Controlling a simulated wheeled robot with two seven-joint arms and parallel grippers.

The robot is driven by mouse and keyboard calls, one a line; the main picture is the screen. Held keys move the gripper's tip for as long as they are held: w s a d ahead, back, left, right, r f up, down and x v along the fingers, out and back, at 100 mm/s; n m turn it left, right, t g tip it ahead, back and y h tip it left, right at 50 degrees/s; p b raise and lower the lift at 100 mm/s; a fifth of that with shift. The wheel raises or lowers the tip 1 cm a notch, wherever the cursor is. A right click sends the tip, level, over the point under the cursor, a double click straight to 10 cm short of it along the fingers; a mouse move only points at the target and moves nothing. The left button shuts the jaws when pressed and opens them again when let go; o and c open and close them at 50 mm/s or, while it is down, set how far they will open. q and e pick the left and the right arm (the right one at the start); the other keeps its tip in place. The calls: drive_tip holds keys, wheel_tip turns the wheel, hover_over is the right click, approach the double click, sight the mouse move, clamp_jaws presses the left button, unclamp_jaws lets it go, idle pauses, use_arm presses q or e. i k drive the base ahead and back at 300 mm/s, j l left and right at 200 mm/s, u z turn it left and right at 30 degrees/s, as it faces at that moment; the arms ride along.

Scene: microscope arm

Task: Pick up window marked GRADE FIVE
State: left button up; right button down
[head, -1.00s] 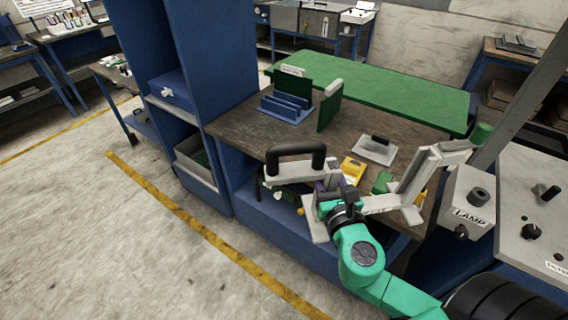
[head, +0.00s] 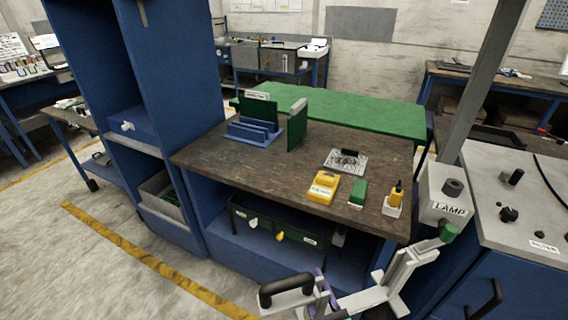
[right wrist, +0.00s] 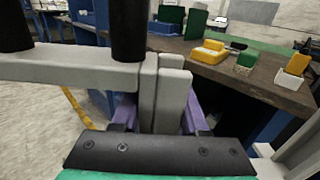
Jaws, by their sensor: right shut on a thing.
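My right gripper (head: 320,288) is low at the bottom of the head view, in front of the workbench. In the right wrist view, its purple finger pads (right wrist: 160,118) are shut on a light grey post of a grey frame (right wrist: 60,72). This frame also shows in the head view (head: 392,282), with a black handle and a green knob. No marking GRADE FIVE can be read. A green panel (head: 297,128) with a pale top edge stands beside a blue slotted rack (head: 252,133) on the bench. Another green panel (head: 258,112) stands at the rack, under a small white label. My left gripper is not in view.
The wooden bench top (head: 220,155) also carries a yellow block (head: 323,188), a green block (head: 357,193), a yellow item on a white base (head: 394,203) and a grey plate (head: 347,160). A LAMP box (head: 445,195) stands right. A blue cabinet (head: 180,60) stands left.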

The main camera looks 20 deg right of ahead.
sight(257, 105)
drive_tip(key=i+j+z, duration=0.25)
drive_tip(key=j, duration=0.4)
drive_tip(key=i+j+z, duration=0.15)
drive_tip(key=j, duration=0.25)
drive_tip(key=i+j+z, duration=0.1)
drive_tip(key=j, duration=0.25)
drive_tip(key=i+j+z, duration=0.15)
drive_tip(key=j, duration=0.25)
drive_tip(key=i+j+z, duration=0.1)
drive_tip(key=j, duration=0.3)
drive_tip(key=i, duration=0.1)
